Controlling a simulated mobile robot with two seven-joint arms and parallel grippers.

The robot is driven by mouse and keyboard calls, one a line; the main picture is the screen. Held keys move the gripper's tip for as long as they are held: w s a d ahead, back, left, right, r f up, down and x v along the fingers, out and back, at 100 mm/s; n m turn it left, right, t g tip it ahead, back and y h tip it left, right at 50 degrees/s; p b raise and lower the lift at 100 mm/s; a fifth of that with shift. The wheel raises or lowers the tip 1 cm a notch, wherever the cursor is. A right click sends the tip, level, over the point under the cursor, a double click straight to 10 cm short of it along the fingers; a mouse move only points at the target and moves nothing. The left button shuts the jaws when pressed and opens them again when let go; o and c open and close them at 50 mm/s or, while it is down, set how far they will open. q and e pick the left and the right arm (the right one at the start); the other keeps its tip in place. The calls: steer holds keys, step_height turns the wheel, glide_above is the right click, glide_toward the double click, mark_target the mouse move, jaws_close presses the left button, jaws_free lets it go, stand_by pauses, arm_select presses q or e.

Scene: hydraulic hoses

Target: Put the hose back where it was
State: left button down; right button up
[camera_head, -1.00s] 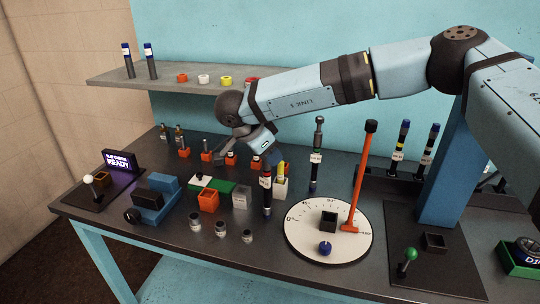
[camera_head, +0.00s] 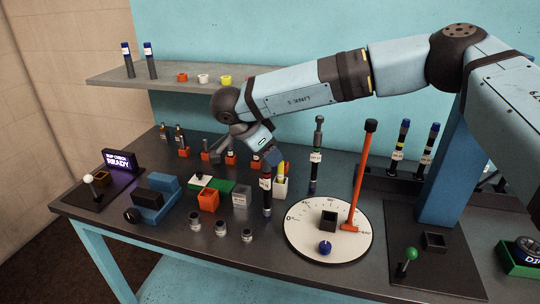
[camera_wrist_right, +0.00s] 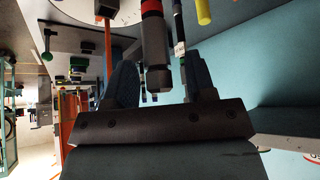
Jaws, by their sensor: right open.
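A dark hose with a white label (camera_head: 267,198) stands upright on the bench, in front of a white holder with a yellow piece (camera_head: 281,180). My right gripper (camera_head: 272,158) is just above and behind this hose's top. In the right wrist view, my right gripper (camera_wrist_right: 160,72) is open, and a dark hose with a red band (camera_wrist_right: 154,45) shows between its two fingers, with a gap on each side. I cannot tell its exact depth. Another labelled hose (camera_head: 316,160) stands upright farther right. My left gripper is not in view.
A white dial plate (camera_head: 300,245) with an orange-red lever (camera_head: 361,180) lies to the right. An orange box (camera_head: 208,200), a clear block (camera_head: 242,195) and small jars (camera_head: 221,228) stand close by. Two hoses stand on the shelf (camera_head: 110,78), and two more (camera_head: 399,145) behind at right.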

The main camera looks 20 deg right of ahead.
steer(key=v, duration=1.1)
steer(key=shift+f, duration=0.15)
